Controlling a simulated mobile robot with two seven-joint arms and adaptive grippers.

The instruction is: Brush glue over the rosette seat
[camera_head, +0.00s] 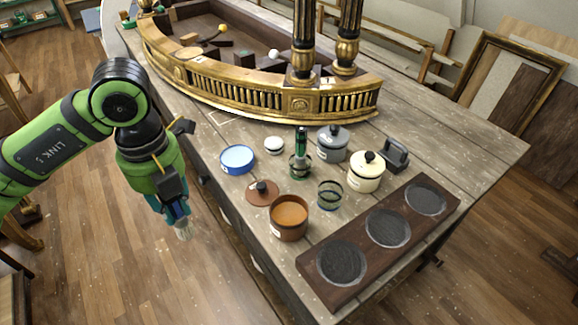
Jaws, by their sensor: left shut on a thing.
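My left gripper (177,207) is shut on a brush (183,231), whose pale bristles point down. In the picture the brush lies over the floor, just left of the table's near-left edge. A brown pot (289,219) stands open on the table with orange-brown contents, perhaps the glue. Its brown lid (262,192) lies beside it. The gilt console (215,91) lies across the far part of the table, with a curved pierced front. A square block with a round motif (300,104) sits mid-front; I cannot tell whether this is the rosette seat. My right gripper is not in view.
On the table (450,140) stand a blue dish (238,159), a grey lidded pot (333,145), a cream lidded pot (365,174), glass jars (329,194) and a dark board with three round pads (322,241). The table's right side is clear.

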